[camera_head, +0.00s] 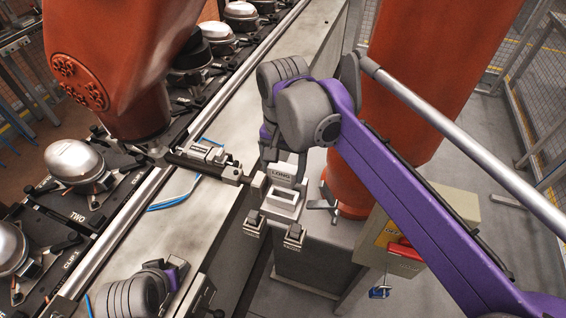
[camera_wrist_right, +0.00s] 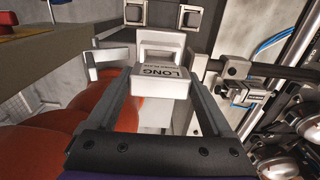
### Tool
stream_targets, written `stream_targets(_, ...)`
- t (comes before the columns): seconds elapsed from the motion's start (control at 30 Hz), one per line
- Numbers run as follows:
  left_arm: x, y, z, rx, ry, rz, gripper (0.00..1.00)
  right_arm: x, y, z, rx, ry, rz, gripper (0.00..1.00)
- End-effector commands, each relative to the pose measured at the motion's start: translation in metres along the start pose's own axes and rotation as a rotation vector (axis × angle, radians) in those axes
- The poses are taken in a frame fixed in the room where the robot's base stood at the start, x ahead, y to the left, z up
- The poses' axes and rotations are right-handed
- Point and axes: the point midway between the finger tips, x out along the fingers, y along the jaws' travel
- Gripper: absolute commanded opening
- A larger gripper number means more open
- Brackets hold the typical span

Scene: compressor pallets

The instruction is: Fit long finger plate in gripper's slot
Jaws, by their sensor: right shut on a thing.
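The long finger plate (camera_head: 283,176), a pale block lettered LONG, is held between the fingers of my right gripper (camera_head: 285,164). In the right wrist view the plate (camera_wrist_right: 164,82) sits between the two fingertips, its lettering facing the camera. The orange robot's gripper (camera_head: 207,154) is to the left of my right gripper, apart from the plate; it also shows at the right of the wrist view (camera_wrist_right: 238,86). Its slot is too small to make out. My left gripper (camera_head: 197,296) is low at the left; its fingertips are not clear.
A white frame-like holder (camera_head: 283,203) stands just below the plate, with small dark-labelled blocks (camera_head: 293,237) beside it. Compressors (camera_head: 75,160) on black pallets line the conveyor at left. A yellow box with a red switch (camera_head: 405,249) stands at right.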

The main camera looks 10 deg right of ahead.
Motion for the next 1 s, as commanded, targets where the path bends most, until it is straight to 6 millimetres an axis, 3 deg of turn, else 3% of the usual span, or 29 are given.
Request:
stream_targets(0.1, 0.007, 0.000, 0.011, 0.000, -0.012, 0.000, 0.50, 0.016, 0.001, 0.001, 0.000, -0.003, 0.003, 0.00)
stream_targets(0.3, 0.013, 0.000, 0.018, 0.000, -0.019, 0.000, 0.50, 0.028, 0.001, 0.000, 0.000, -0.002, 0.002, 0.00)
stream_targets(1.0, 0.012, 0.000, 0.017, 0.000, -0.018, 0.000, 0.50, 0.028, 0.000, 0.000, 0.000, 0.000, 0.000, 0.00)
